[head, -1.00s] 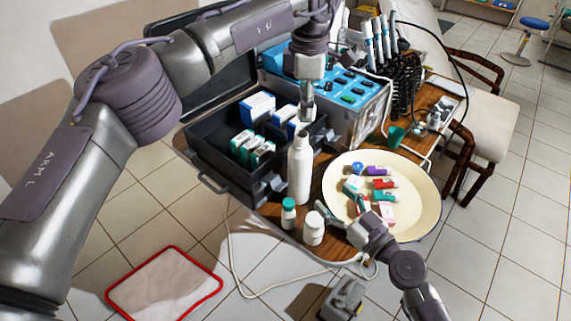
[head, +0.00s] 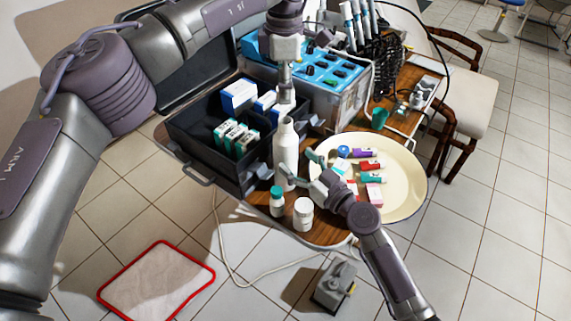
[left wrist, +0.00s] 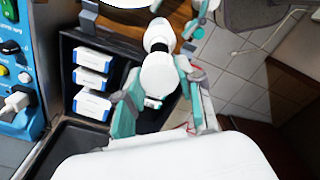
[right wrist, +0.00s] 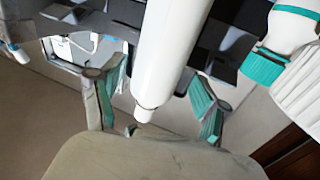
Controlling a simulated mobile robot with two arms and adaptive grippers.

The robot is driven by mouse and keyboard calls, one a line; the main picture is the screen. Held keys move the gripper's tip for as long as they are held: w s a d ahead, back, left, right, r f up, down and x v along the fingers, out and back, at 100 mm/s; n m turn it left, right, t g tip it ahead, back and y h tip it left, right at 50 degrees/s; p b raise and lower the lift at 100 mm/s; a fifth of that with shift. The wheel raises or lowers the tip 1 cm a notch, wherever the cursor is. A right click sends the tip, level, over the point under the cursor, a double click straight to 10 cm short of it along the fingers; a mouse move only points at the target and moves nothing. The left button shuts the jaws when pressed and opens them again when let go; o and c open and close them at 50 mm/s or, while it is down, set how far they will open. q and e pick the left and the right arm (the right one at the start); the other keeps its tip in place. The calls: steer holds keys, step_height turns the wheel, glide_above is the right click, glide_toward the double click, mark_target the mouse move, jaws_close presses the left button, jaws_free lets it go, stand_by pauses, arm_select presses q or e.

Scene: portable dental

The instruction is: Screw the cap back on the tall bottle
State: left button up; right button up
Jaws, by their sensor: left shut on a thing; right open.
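The tall white bottle (head: 286,150) stands upright at the table's front-left edge; its narrow top faces up. It shows from above in the left wrist view (left wrist: 160,75) and inverted in the right wrist view (right wrist: 168,55). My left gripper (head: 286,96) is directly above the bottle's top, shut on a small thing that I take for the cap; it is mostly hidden. Its fingers (left wrist: 158,100) show around the bottle's outline. My right gripper (head: 302,172) is open beside the bottle's right side, with the bottle between its fingers (right wrist: 160,105) in the right wrist view.
A small teal-capped bottle (head: 277,204) and a white jar (head: 303,214) stand just in front. A cream tray (head: 406,190) with small coloured boxes is to the right. A black case (head: 192,150) with boxes is left, and a blue device (head: 350,95) stands behind.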

mark_target(293, 158)
steer(key=x, duration=0.5)
jaws_close()
arm_select(q)
steer(key=shift+f, duration=2.45)
